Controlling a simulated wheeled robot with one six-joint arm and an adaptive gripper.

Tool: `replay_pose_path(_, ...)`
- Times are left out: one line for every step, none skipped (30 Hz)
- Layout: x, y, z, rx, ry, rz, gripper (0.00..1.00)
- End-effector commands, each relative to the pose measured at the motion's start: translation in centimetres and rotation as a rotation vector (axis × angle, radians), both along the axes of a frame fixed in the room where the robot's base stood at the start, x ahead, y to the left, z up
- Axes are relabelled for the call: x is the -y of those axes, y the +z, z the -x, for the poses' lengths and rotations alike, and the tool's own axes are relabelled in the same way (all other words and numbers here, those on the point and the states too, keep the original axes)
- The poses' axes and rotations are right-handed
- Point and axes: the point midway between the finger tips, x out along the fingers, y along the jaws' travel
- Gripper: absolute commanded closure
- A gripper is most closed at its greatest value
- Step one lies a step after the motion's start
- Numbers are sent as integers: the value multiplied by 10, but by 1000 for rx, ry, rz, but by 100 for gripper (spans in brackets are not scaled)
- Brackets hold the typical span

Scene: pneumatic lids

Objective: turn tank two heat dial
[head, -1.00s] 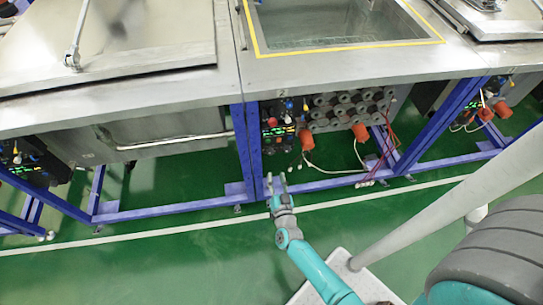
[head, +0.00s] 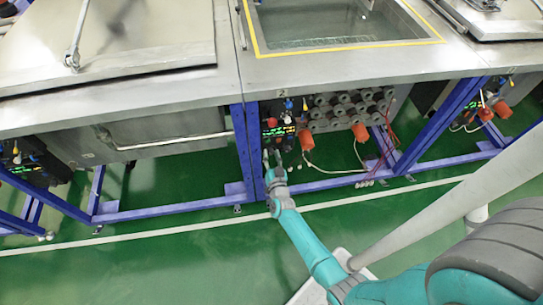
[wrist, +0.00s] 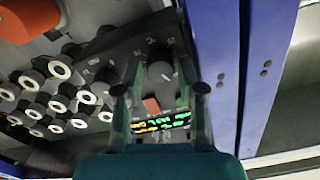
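The control panel (head: 272,131) of tank two hangs under the tank edge marked 2 in the head view. In the wrist view the dark panel (wrist: 130,45) carries a round black dial (wrist: 160,70), an orange switch (wrist: 151,105) and a lit green and yellow display (wrist: 160,123). In the head view my gripper (head: 272,156) is just below the panel. Dial labels are unreadable.
Blue frame posts (wrist: 215,70) stand close right of my gripper in the wrist view. Several grey cylinders with pale ends (wrist: 60,70) and an orange fitting (wrist: 30,15) are at left. Tank two's open basin (head: 340,25) is above. The green floor in front is mostly free.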

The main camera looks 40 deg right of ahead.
Motion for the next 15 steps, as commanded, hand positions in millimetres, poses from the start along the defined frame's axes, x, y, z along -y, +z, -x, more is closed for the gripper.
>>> replay_pose_path(0, 0, 0, 0, 0, 0, 61)
replay_pose_path(0, 0, 0, 0, 0, 0, 61)
replay_pose_path(0, 0, 0, 0, 0, 0, 61)
replay_pose_path(0, 0, 0, 0, 0, 0, 61)
replay_pose_path(0, 0, 0, 0, 0, 0, 66)
replay_pose_path(0, 0, 0, 0, 0, 0, 76)
replay_pose_path(0, 0, 0, 0, 0, 0, 83)
replay_pose_path(0, 0, 0, 0, 0, 0, 91)
replay_pose_path(0, 0, 0, 0, 0, 0, 100)
replay_pose_path(0, 0, 0, 0, 0, 0, 100)
replay_pose_path(0, 0, 0, 0, 0, 0, 100)
replay_pose_path(0, 0, 0, 0, 0, 0, 100)
replay_pose_path(0, 0, 0, 0, 0, 0, 100)
replay_pose_path(0, 0, 0, 1, 0, -1, 100)
replay_pose_path(0, 0, 0, 2, 0, -3, 100)
